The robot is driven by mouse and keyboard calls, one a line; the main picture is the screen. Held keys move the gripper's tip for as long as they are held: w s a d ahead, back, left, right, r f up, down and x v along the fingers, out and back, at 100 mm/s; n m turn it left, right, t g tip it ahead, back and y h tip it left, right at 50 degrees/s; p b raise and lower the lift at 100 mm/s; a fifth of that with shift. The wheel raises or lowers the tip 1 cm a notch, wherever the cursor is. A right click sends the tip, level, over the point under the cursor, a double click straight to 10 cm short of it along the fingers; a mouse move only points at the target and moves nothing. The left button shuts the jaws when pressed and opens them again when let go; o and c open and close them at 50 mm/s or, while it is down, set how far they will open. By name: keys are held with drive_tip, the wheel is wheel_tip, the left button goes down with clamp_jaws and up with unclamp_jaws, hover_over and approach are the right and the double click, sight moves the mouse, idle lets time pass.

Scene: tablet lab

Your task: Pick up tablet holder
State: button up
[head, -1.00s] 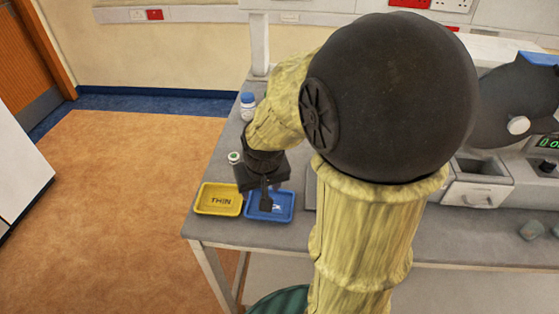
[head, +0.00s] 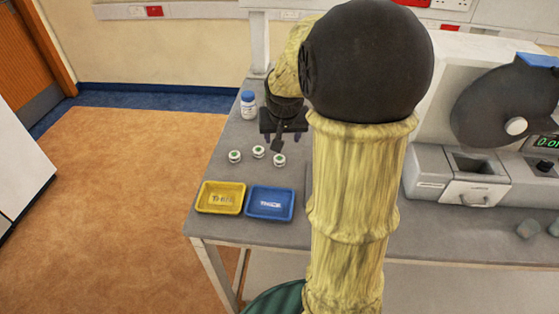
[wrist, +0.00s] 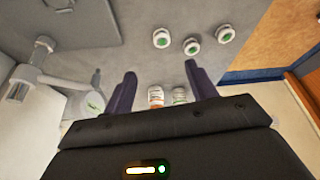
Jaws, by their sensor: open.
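Three small round white holders with green centres stand on the grey bench in the head view: a left one (head: 234,156), a middle one (head: 258,151) and a right one (head: 280,160). I take these to be the tablet holders. The wrist view also shows three, at left (wrist: 161,38), middle (wrist: 192,46) and right (wrist: 225,33), beyond my fingertips. My gripper (head: 282,138) is open and points down near the right holder, apart from it. In the wrist view its fingers (wrist: 160,75) are spread, with two small white containers (wrist: 168,96) seen between them.
A yellow tray (head: 204,205) and a blue tray (head: 255,212) sit at the bench's front left. A white bottle with a blue cap (head: 249,107) stands behind the holders. A grey-white machine (head: 430,185) with a drawer is on the right. My arm hides the bench's middle.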

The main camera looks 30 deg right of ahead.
hover_over(280, 159)
drive_tip(key=s, duration=0.2)
drive_tip(key=f, duration=0.7)
drive_tip(key=shift+a+f, duration=0.25)
drive_tip(key=shift+f, duration=0.15)
drive_tip(key=shift+a+x, duration=0.15)
drive_tip(key=shift+x, duration=1.15)
drive_tip(key=shift+a+x, duration=0.1)
drive_tip(key=shift+x, duration=1.25)
drive_tip(key=shift+s, duration=0.1)
drive_tip(key=c, duration=1)
